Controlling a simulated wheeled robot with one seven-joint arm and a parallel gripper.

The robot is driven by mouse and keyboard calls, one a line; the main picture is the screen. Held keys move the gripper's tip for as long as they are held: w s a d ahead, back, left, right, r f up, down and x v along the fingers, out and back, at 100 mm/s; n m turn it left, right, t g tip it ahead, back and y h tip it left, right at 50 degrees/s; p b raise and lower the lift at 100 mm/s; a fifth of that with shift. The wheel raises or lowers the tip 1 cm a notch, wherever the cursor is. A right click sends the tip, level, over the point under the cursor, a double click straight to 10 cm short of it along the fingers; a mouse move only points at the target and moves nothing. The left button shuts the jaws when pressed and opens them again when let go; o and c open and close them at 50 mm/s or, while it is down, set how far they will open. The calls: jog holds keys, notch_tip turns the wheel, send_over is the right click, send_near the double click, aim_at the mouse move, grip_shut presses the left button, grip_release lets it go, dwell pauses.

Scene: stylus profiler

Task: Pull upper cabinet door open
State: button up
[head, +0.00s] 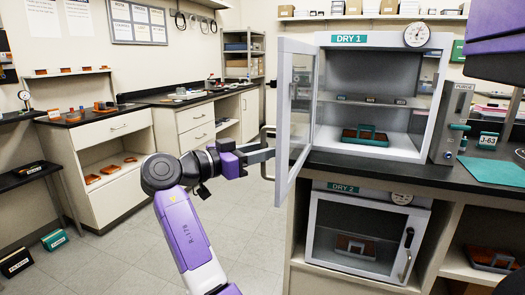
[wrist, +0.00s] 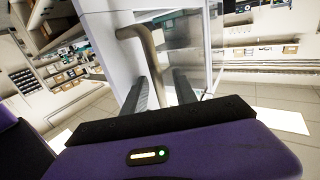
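The upper cabinet (head: 333,40), labelled DRY 1, stands on the black counter. Its framed glass door (head: 300,105) is swung wide open toward the left, showing the interior. The door's grey bar handle (head: 266,138) is on its outer face; it also shows in the wrist view (wrist: 148,58). My gripper (head: 262,154) is at the handle, beside the door. In the wrist view my gripper's fingers (wrist: 163,90) stand apart, one on each side of the handle, with what looks like a small gap. Contact with the handle is hard to judge.
Inside the upper cabinet are a shelf with small items and a green and brown tray (head: 365,138). The lower cabinet (head: 345,240), labelled DRY 2, is shut. A grey control unit (head: 452,122) stands to the right. Open floor (head: 245,215) lies left of the counter.

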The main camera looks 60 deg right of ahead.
jog(key=shift+a, duration=0.1)
jog(key=v, duration=0.7)
jog(key=shift+w+a, duration=0.2)
jog(key=shift+a, duration=0.05)
dwell(0.4)
